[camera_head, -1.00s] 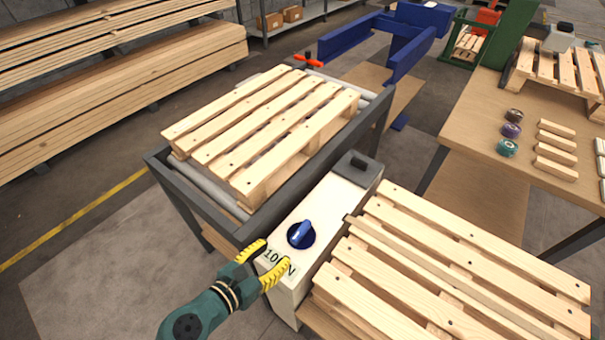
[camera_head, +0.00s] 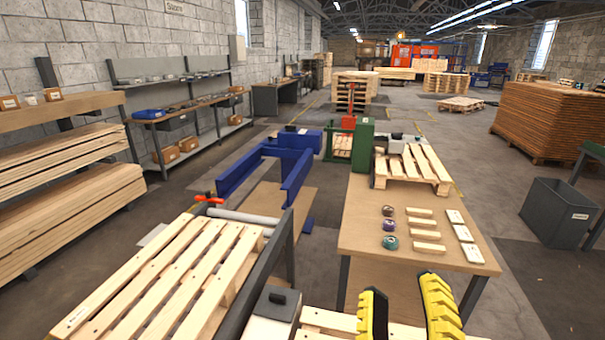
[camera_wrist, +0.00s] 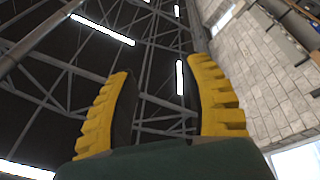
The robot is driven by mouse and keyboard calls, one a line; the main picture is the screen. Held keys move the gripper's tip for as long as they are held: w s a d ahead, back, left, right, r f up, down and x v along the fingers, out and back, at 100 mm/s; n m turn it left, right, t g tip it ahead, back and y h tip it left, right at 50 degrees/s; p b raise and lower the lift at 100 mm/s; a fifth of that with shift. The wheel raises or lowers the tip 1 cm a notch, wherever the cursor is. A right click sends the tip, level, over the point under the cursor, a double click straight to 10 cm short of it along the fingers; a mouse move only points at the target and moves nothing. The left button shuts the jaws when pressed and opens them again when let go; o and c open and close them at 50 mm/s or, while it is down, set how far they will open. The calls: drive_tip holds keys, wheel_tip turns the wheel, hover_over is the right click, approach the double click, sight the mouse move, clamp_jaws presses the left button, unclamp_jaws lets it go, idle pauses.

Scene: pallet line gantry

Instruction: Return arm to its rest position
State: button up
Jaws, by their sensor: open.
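My gripper (camera_head: 404,314) shows at the bottom of the head view, its two yellow ribbed fingers pointing up and standing apart. In the wrist view my gripper (camera_wrist: 163,105) is open with nothing between the fingers. Behind them are the dark roof beams, ceiling lights and a block wall. My arm behind the fingers is out of the head view.
A slatted pallet (camera_head: 165,285) lies on the roller conveyor at lower left. A grey-topped box (camera_head: 277,305) and another pallet (camera_head: 335,322) are close by the gripper. A wooden workbench (camera_head: 365,240) holds wheels, blocks and a pallet (camera_head: 425,166). A grey bin (camera_head: 556,212) stands at right.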

drive_tip(key=s+a+r+m+t+y, duration=0.2)
drive_tip(key=a+r+m+y, duration=0.15)
drive_tip(key=m, duration=0.35)
wheel_tip(320, 180, up, 38)
drive_tip(key=p, duration=3.8)
drive_tip(key=shift+s+a+f, duration=0.15)
drive_tip(key=shift+f, duration=0.05)
